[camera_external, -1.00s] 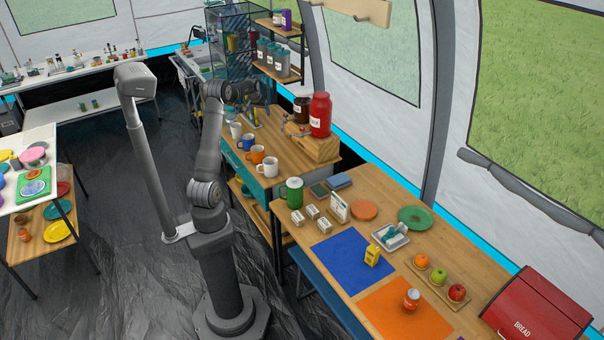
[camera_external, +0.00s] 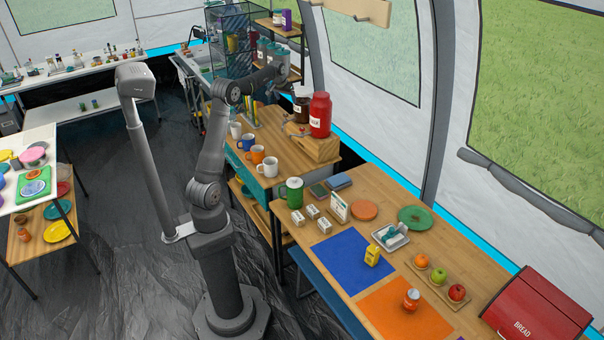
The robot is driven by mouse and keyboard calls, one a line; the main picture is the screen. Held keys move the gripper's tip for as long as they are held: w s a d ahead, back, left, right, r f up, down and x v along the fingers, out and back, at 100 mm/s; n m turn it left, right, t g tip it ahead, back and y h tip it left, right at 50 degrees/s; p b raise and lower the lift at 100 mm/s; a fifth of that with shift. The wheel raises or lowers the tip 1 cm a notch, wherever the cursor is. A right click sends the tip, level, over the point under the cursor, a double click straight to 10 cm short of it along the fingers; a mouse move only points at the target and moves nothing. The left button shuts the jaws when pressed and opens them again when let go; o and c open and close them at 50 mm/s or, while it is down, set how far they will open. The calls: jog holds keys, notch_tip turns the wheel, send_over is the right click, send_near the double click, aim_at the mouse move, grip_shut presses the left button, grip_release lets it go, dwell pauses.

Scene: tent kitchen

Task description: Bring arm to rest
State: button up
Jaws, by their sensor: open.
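My arm stands on its pedestal in the middle of the floor, raised and bent at the elbow. Its forearm reaches to the right over the back of the wooden counter. My gripper (camera_external: 290,80) is at the far end, in front of the dark shelf and just above and behind the brown-lidded jar (camera_external: 301,104). The gripper is open, though its fingers are small and hard to make out. I see nothing held in it.
A red jar (camera_external: 320,115) stands beside the brown one on a wooden stand (camera_external: 316,146). Several mugs (camera_external: 267,167) line the counter's left side. The nearer table holds mats, fruit and a red bread box (camera_external: 537,310).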

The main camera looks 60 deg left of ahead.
jog(key=w+d+r+m+h, duration=0.1)
jog(key=w+d+r+m, duration=0.2)
jog(key=d, duration=0.6)
jog(key=w+d+r, duration=0.3)
jog(key=d+r, duration=0.2)
jog(key=d, duration=0.3)
jog(key=w+d+f+m, duration=0.2)
jog(key=w+d, duration=0.1)
jog(key=d, duration=0.4)
jog(key=w+d+f+m+h, duration=0.1)
jog(key=w+d+f, duration=0.1)
jog(key=d, duration=0.6)
jog(key=shift+w+d+f+m+t+h, duration=0.2)
jog(key=shift+w+f+m+t+h, duration=0.1)
jog(key=shift+w+f+m, duration=0.15)
